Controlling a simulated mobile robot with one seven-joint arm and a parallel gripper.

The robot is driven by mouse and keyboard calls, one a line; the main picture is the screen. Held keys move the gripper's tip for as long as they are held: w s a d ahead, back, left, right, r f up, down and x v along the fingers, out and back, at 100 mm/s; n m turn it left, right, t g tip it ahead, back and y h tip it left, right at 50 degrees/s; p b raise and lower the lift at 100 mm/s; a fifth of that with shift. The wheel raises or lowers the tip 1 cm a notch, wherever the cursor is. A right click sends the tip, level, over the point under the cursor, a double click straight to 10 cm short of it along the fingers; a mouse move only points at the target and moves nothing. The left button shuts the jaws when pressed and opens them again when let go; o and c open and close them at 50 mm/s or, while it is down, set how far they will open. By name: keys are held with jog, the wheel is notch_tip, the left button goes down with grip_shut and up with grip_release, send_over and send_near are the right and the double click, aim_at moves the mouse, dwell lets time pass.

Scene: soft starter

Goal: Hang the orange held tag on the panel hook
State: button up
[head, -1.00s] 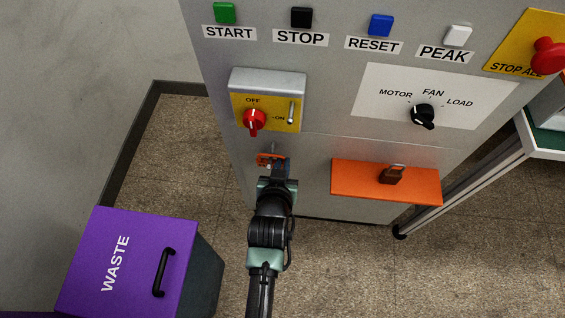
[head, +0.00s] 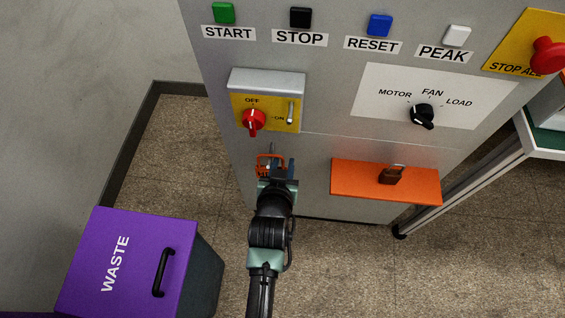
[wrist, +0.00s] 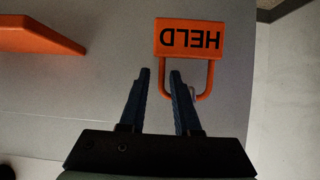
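The orange tag marked HELD (wrist: 189,39) is against the grey panel in the wrist view, its lettering upside down in that picture. Its orange loop extends toward my gripper, and a small metal hook end (wrist: 193,92) shows inside the loop. The tag appears to hang on the hook, though contact is hard to see. In the head view the tag (head: 263,168) is just below the panel hook (head: 272,149), partly hidden by my gripper. The right finger overlaps the loop's near left side in the wrist view.
An orange shelf (head: 350,186) with a brown padlock-like item (head: 391,175) projects from the panel to the right. The yellow OFF/ON switch box (head: 266,101) is above the hook. A purple waste bin (head: 130,255) stands at lower left.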

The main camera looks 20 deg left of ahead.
jog(key=p+v, duration=0.3)
jog(key=v, duration=1)
jog(key=shift+w, duration=0.1)
